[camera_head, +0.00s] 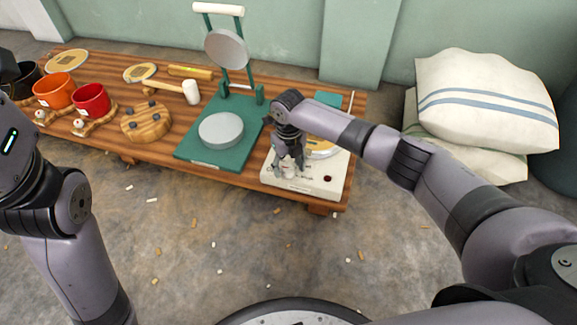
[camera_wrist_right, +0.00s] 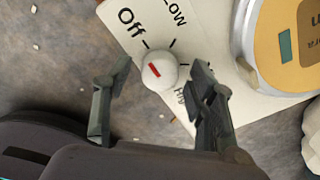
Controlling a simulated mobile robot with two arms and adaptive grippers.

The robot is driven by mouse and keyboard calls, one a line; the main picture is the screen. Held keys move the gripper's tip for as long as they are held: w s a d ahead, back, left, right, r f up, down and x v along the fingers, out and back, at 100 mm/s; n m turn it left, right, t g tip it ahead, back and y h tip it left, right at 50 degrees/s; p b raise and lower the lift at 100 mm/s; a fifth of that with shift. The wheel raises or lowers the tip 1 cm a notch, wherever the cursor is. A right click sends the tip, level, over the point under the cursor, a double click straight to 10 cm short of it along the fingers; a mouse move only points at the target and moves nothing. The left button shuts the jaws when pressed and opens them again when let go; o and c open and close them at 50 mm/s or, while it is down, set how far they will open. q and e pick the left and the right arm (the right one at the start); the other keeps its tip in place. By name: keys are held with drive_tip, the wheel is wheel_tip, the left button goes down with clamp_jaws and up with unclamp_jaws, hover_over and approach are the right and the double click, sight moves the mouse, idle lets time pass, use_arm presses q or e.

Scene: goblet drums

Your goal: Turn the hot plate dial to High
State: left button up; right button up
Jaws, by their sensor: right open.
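The white hot plate (camera_head: 309,186) sits at the right end of the wooden table. Its white round dial (camera_wrist_right: 159,71) with a red mark shows in the right wrist view, with printed Off, Low and a partly hidden High around it. In the head view the right gripper (camera_head: 290,163) is over the front left of the hot plate. My left gripper is not in view.
A round yellow-topped item (camera_head: 322,147) lies on the hot plate behind the gripper. A green press (camera_head: 207,155) stands left of it. A mallet (camera_head: 191,92), a wooden disc (camera_head: 147,122) and red (camera_head: 92,99) and orange cups (camera_head: 54,91) are farther left. Sacks (camera_head: 485,100) lie at right.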

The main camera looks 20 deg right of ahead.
drive_tip(key=shift+c, duration=0.2)
drive_tip(key=c, duration=1.1)
